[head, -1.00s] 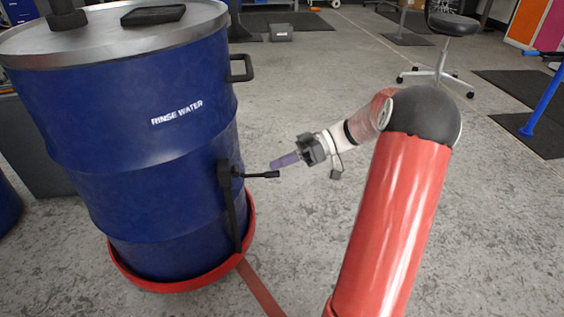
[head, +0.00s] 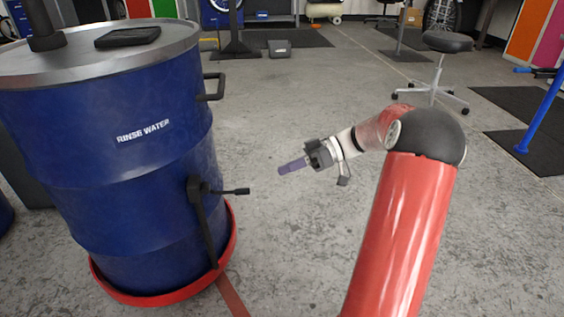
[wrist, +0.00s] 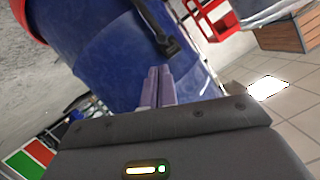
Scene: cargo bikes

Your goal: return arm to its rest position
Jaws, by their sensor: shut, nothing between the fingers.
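My gripper (head: 292,166) is at the end of my red arm, left of the arm's dark elbow in the head view. Its purple fingers point left toward a blue drum and are shut with nothing between them. They also show closed together in the wrist view (wrist: 157,86). Open floor shows between the fingertips and the drum's black lever (head: 232,191) in the head view.
The blue drum (head: 150,185), marked RINSE WATER, stands at the left in a red base tray (head: 150,298). Its black handle (head: 213,86) juts right. A stool (head: 446,42) stands behind my arm, with a blue post (head: 540,112) at the right. The middle floor is clear.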

